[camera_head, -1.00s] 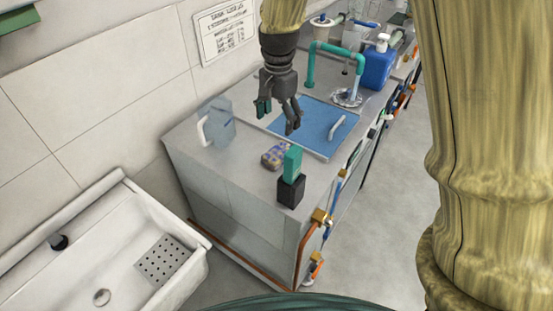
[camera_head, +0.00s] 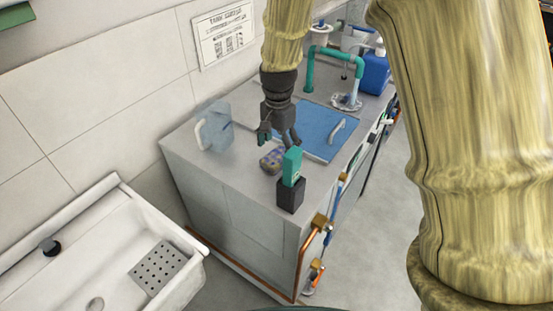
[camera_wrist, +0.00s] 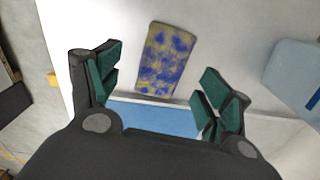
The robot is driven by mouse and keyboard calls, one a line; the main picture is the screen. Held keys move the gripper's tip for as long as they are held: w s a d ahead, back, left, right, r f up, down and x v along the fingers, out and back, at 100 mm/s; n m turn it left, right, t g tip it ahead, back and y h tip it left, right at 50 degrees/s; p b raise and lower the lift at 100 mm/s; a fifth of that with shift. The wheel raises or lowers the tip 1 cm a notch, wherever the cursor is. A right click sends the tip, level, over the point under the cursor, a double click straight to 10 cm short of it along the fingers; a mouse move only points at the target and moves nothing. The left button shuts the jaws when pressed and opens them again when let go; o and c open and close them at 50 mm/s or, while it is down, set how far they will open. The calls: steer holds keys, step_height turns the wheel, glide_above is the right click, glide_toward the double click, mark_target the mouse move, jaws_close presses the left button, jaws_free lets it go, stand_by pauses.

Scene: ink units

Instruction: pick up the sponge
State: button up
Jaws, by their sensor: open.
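The sponge (camera_head: 271,160) is a small block patterned in blue-purple and yellow, lying on the grey counter. In the wrist view the sponge (camera_wrist: 166,60) lies ahead of the open jaws, between the lines of the two fingers, apart from both. My gripper (camera_head: 278,137) is open and empty, with its fingers pointing down above the counter by the sponge. In the wrist view my gripper (camera_wrist: 160,92) shows green finger pads on either side, spread wide. In the head view the fingers are just behind the sponge.
A teal block in a black holder (camera_head: 290,194) stands close to the sponge at the counter's front corner. A clear jug (camera_head: 214,128) stands to the left. A blue panel with a handle (camera_head: 325,130) lies behind right. A white sink (camera_head: 150,215) is at lower left.

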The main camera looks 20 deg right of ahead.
mark_target(277, 155)
steer(key=shift+w+f+p, duration=0.2)
steer(key=shift+f+p, duration=0.3)
steer(key=shift+f, duration=1.95)
steer(key=c, duration=0.9)
